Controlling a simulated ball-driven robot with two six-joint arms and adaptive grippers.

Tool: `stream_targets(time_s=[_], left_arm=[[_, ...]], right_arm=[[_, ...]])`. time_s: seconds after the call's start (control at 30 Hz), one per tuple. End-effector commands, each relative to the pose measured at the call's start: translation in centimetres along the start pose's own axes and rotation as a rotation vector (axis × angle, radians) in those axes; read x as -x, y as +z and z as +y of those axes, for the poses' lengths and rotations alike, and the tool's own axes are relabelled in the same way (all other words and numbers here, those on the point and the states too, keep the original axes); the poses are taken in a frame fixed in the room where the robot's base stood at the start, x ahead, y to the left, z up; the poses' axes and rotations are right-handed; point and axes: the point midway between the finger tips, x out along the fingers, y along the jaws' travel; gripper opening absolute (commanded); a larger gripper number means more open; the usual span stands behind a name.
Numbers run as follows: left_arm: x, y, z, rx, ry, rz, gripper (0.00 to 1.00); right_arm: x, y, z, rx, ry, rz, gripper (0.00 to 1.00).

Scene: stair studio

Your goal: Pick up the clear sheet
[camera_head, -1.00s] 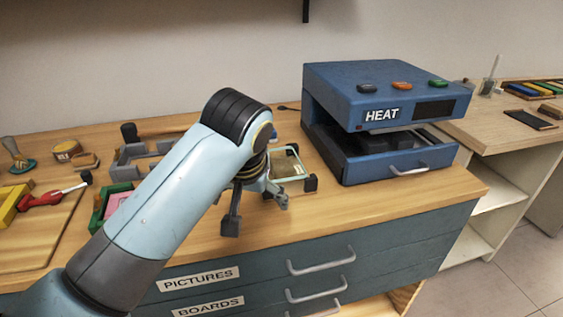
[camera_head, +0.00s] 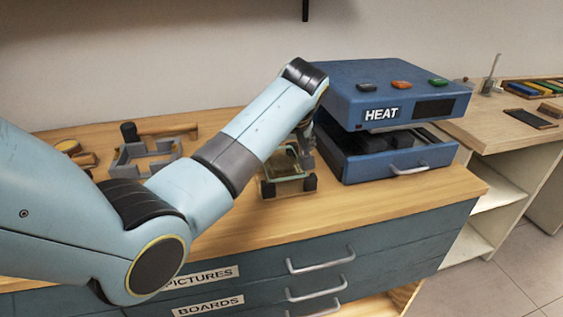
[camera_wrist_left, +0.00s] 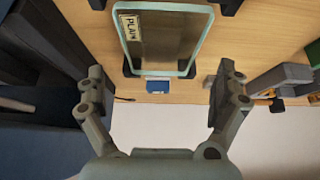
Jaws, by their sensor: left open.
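The clear sheet (camera_head: 284,164) is a see-through rectangle with a pale green rim, set among black corner blocks on the bench left of the heat press. In the left wrist view the sheet (camera_wrist_left: 170,38) is at the top, with a PLAIN label on or under it. My left gripper (camera_head: 304,147) is at the sheet's right side in the head view, partly hidden by my arm. In the left wrist view the gripper (camera_wrist_left: 160,80) is open and empty, its fingers spread wide below the sheet's near edge. My right gripper is in no view.
The blue HEAT press (camera_head: 395,90) stands close on the right, with a handled drawer (camera_head: 400,160). A grey frame (camera_head: 140,155) lies to the left. Labelled drawers (camera_head: 330,255) are below the bench top, whose front strip is clear.

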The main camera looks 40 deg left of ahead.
Motion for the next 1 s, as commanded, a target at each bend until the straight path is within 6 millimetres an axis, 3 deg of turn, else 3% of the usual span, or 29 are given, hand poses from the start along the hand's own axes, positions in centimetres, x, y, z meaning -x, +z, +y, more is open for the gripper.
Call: stream_targets(time_s=[0.2,0.47,0.9,1.0], left_arm=[[-3.0,0.4,-0.1,-0.002,-0.002,-0.001,1.00],[-3.4,0.4,-0.1,-0.001,0.000,-0.001,1.00],[-3.3,0.4,-0.1,-0.001,0.000,-0.001,0.45],[-3.3,0.4,-0.1,-0.001,0.001,0.000,0.45]], right_arm=[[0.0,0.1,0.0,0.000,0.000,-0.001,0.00],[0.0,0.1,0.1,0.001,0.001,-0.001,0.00],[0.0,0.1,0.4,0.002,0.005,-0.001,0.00],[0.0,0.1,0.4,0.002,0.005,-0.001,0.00]])
